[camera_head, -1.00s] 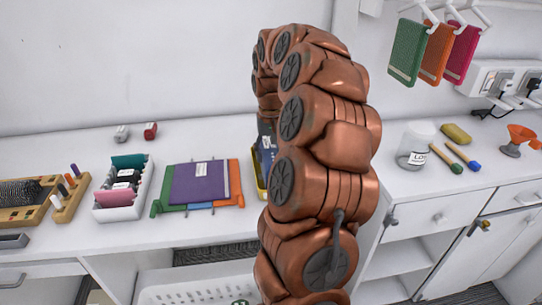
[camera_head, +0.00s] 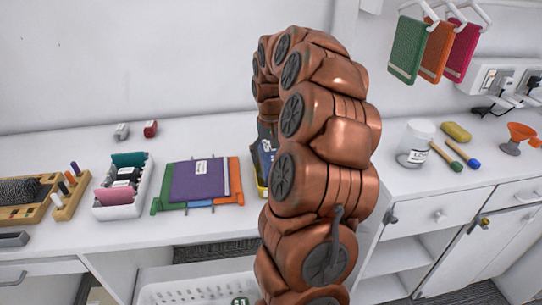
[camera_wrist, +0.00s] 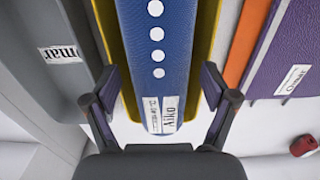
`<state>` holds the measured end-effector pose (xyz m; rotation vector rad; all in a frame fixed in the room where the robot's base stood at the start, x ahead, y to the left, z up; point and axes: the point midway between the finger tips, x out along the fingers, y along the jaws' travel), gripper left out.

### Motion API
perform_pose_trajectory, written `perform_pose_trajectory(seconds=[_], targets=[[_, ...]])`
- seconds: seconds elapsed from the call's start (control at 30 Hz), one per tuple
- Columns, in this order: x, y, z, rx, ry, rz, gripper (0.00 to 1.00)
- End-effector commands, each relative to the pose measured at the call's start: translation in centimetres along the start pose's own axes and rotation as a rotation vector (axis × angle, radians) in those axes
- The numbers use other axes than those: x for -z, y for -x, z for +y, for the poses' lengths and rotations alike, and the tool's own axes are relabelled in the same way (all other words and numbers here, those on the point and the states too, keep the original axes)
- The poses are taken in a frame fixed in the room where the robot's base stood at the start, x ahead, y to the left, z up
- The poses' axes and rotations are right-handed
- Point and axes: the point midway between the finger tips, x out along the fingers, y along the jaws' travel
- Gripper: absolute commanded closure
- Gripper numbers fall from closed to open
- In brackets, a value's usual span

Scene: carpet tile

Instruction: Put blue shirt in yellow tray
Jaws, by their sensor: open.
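The blue shirt (camera_wrist: 158,50) is folded, with a row of white dots and a name label. In the wrist view it lies within the yellow tray (camera_wrist: 202,40), whose edges show along both sides of it. In the head view only slivers of the shirt (camera_head: 264,158) and of the tray (camera_head: 261,188) show beside my arm. My gripper (camera_wrist: 159,78) is open, with one finger on each side of the shirt's labelled end. The fingers look apart from the shirt; their height above it is hard to tell.
Left of the tray lies a folded purple shirt (camera_head: 198,181) over green, blue and orange pieces. A grey labelled item (camera_wrist: 50,60) lies close on the tray's other side. A white organizer (camera_head: 124,205) stands farther left.

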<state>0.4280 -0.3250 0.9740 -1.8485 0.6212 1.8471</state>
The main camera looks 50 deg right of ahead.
Motion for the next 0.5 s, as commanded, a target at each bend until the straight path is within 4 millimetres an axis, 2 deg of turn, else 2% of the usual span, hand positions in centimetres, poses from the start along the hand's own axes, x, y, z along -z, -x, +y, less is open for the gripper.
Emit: perform_pose_trajectory(seconds=[0.27,0.5], targets=[[0.1,0.7,0.0,0.0,0.0,0.003,0.15],[0.2,4.1,0.0,-0.001,-0.001,0.008,0.15]])
